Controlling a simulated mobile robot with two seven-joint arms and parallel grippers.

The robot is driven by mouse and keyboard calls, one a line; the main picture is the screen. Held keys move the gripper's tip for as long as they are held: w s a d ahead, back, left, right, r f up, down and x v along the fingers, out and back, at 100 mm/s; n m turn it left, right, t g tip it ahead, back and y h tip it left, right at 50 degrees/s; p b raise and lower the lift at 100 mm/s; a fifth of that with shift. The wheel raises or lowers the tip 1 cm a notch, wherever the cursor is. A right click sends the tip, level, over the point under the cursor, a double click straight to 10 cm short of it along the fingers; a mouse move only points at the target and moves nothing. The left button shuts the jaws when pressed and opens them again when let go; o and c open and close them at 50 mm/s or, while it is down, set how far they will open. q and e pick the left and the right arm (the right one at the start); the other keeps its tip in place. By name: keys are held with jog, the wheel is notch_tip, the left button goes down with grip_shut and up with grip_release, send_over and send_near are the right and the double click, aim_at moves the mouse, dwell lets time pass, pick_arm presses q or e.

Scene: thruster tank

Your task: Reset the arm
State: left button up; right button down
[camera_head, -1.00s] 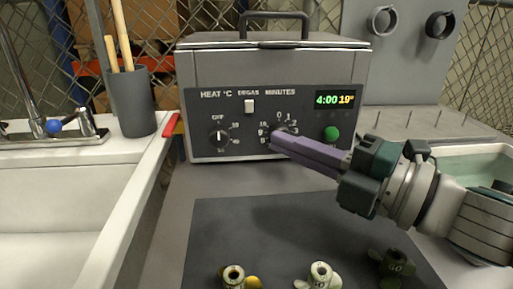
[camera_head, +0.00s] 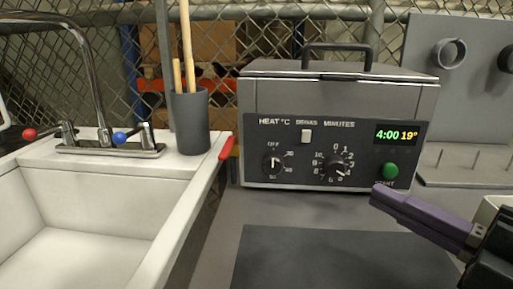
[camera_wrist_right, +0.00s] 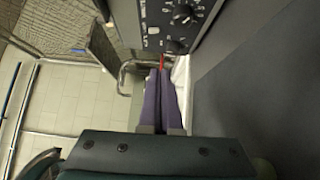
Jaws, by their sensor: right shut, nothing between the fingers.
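My right gripper (camera_head: 378,194) is at the right of the head view, in front of the grey heated tank (camera_head: 345,100) and below its green start button (camera_head: 391,170). Its purple fingers are shut together with nothing between them. The fingers stand apart from the minutes dial (camera_head: 337,169). In the right wrist view the gripper (camera_wrist_right: 162,74) also shows shut, with the tank's dial panel (camera_wrist_right: 180,25) beyond it at the top. The tank's display reads 4:00 and 19°. My left gripper is not in view.
A white sink (camera_head: 75,225) with a faucet (camera_head: 105,148) is at the left. A dark cup (camera_head: 190,122) with wooden-handled tools stands on its edge by a red handle (camera_head: 226,148). A dark mat (camera_head: 340,260) lies bare in front of the tank. A grey pegboard stand (camera_head: 425,95) is at the right.

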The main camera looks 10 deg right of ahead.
jog(key=s+d+r+m+g+h+p, duration=0.2)
jog(key=d+r+m+g+h+p, duration=0.3)
jog(key=m+h+p, duration=0.75)
jog(key=s+a+r+m+g+y+p, duration=0.2)
jog(key=s+a+m+g+p, duration=0.25)
jog(key=s, duration=0.35)
jog(key=s+a+r+m+g+y+p, duration=0.2)
jog(key=s+a+r+m+g+p, duration=0.1)
jog(key=s+m, duration=0.3)
notch_tip(320, 180, up, 36)
jog(key=s+n+p, duration=0.1)
jog(key=p, duration=3.5)
jog(key=shift+s+d+r+p, duration=0.2)
jog(key=shift+s+d+p, duration=0.05)
jog(key=shift+s+p, duration=0.1)
